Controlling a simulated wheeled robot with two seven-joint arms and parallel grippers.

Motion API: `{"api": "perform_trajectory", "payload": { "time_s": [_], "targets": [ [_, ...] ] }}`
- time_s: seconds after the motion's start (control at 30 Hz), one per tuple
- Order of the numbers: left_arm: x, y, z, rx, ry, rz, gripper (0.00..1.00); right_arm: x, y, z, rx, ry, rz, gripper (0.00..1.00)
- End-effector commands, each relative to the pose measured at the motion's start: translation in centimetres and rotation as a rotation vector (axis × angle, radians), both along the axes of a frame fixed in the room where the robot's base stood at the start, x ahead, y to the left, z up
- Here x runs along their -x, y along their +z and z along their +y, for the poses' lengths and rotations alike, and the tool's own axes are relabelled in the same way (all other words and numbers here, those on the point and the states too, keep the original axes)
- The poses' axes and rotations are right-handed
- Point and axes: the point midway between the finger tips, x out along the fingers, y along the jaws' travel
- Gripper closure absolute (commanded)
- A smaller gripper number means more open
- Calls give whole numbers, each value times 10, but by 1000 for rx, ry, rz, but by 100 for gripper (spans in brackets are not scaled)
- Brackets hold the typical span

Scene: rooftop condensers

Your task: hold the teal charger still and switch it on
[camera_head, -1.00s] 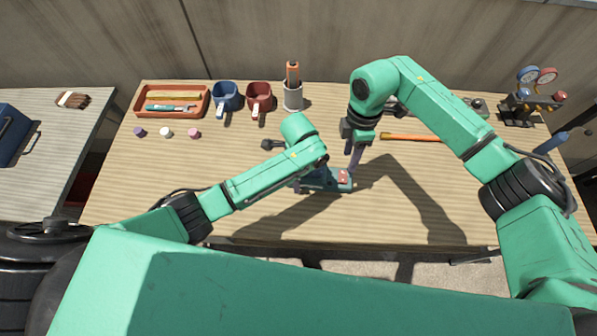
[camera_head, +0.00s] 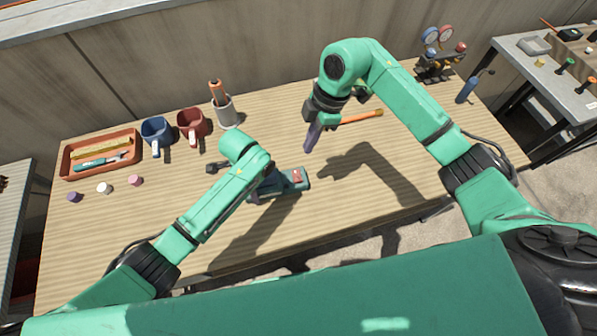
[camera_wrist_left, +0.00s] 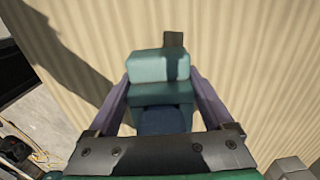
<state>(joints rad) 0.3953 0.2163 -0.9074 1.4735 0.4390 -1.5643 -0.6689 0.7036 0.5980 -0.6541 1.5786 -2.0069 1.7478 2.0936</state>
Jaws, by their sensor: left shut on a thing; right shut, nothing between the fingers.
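The teal charger (camera_head: 286,181) lies on the wooden workbench (camera_head: 350,215), with a red part (camera_head: 297,176) on its top at the right end. I cannot tell the switch's state. My left gripper (camera_head: 264,188) is shut on the charger's left part; its own arm partly hides the fingers there. In the left wrist view the charger (camera_wrist_left: 160,92) sits between the two purple fingers. My right gripper (camera_head: 310,142) is shut and empty, pointing down above and behind the red part, apart from it.
An orange tray (camera_head: 67,165), a blue mug (camera_head: 157,133), a red mug (camera_head: 191,125) and a grey cup (camera_head: 227,112) stand at the back left. An orange-handled tool (camera_head: 360,117) lies behind my right gripper. A gauge set (camera_head: 440,62) stands at the back right. The bench front is clear.

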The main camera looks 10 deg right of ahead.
Motion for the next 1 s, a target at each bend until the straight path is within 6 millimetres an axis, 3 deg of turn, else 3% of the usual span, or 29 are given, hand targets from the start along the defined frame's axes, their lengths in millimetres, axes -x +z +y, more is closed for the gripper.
{"api": "perform_trajectory", "payload": {
  "time_s": [0.1, 0.47, 1.0],
  "targets": [
    [0, 0, 0, 1, -1, 0, 100, 0, 5, -7, -19, -26, -9, 100],
    [0, 0, 0, 1, -1, -1, 100, 0, -1, -5, -18, -24, -7, 100],
    [0, 1, -1, 1, -1, -1, 100, 8, -105, 22, -17, -26, -5, 100]
  ]
}}
